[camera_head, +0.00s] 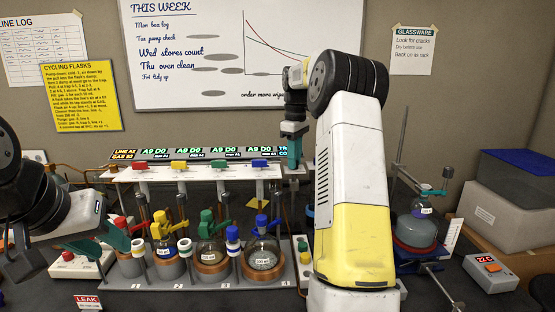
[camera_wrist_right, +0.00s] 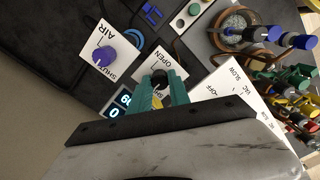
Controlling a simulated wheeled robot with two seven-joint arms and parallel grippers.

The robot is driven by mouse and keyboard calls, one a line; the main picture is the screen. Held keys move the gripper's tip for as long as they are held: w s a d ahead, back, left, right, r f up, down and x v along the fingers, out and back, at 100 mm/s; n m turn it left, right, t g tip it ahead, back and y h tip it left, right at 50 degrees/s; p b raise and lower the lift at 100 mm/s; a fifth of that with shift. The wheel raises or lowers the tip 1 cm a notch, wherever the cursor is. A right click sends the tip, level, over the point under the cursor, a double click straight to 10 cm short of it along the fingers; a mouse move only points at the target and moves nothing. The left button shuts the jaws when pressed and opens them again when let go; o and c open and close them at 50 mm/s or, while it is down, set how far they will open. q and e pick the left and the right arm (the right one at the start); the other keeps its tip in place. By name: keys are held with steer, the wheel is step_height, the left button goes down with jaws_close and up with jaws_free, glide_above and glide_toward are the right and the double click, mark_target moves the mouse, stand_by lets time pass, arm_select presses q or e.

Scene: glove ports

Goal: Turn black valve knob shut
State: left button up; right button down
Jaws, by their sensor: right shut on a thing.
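The black valve knob (camera_wrist_right: 158,79) shows in the right wrist view on a white plate (camera_wrist_right: 150,62) marked OPEN; the other word is partly covered. My right gripper (camera_wrist_right: 163,84) has its teal fingers on either side of the knob and is shut on it. In the head view my right gripper (camera_head: 294,150) reaches down behind the right end of the flask rack; the knob is hidden there. My left gripper (camera_head: 98,243) is at the left of the rack, its teal fingers apart and empty.
A purple knob (camera_wrist_right: 104,57) on a plate marked AIR is beside the black one. A lit display (camera_wrist_right: 119,107) lies close to the fingers. The rack (camera_head: 200,283) holds flasks with coloured valves. A flask in a red-rimmed bath (camera_head: 416,243) stands right of my right arm.

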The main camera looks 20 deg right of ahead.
stand_by(0.3)
steer(key=c, duration=1.2)
jaws_free()
steer(key=shift+r, duration=0.6)
steer(key=r, duration=0.2)
steer(key=shift+s+a+r, duration=0.15)
steer(key=shift+s+r, duration=0.15)
steer(key=s+a, duration=0.3)
steer(key=s, duration=0.4)
steer(key=s+a+r, duration=0.1)
steer(key=s+a, duration=0.2)
steer(key=s, duration=0.3)
steer(key=shift+s+a, duration=0.35)
steer(key=shift+s, duration=0.05)
steer(key=shift+r, duration=0.15)
